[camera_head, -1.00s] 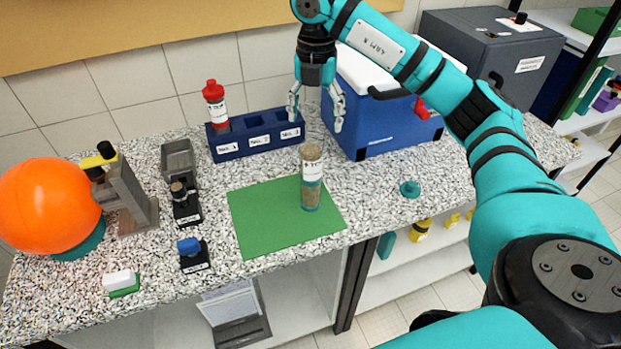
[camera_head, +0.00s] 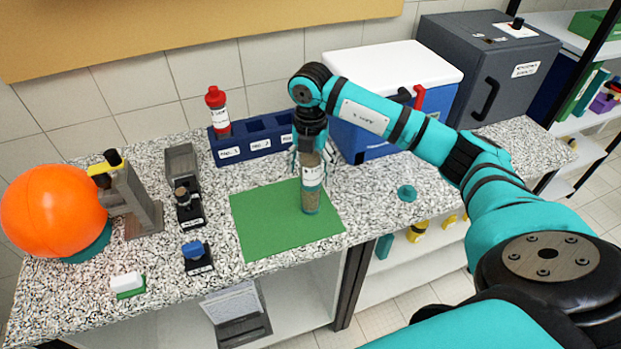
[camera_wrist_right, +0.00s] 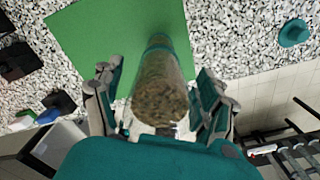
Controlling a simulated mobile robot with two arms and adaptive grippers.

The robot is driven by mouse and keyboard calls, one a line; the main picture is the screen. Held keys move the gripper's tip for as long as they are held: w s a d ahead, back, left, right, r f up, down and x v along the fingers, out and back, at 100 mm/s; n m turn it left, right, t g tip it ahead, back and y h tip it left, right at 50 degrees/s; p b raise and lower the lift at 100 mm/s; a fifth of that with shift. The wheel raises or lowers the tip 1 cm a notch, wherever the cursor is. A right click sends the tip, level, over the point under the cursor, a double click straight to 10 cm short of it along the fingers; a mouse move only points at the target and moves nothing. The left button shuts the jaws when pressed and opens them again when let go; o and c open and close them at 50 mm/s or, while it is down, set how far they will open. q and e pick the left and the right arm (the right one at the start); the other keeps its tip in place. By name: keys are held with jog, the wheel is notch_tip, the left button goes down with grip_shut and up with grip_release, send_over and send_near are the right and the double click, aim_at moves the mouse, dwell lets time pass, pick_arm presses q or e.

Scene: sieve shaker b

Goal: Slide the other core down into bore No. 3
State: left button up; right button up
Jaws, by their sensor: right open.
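The other core (camera_head: 312,187) is a clear tube of brown soil with a white label. It stands upright on the green mat (camera_head: 265,220). My right gripper (camera_head: 309,165) points down at the core's upper part. In the right wrist view its open fingers lie on either side of the core (camera_wrist_right: 160,90), with gaps showing. The blue rack (camera_head: 228,155) stands behind the mat. A red-capped core (camera_head: 216,112) sits in its No. 1 bore. The No. 2 bore looks empty; my right gripper and arm partly hide the No. 3 end. My left gripper is out of view.
A blue cool box (camera_head: 370,143) with a white lid stands right of the rack. A teal cap (camera_head: 407,192) lies on the counter to the right. An orange ball (camera_head: 50,208) and small dark devices (camera_head: 197,257) stand left of the mat.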

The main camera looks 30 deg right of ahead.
grip_shut()
jog(key=shift+r, duration=0.1)
dwell(0.4)
jog(key=shift+w+r, duration=0.1)
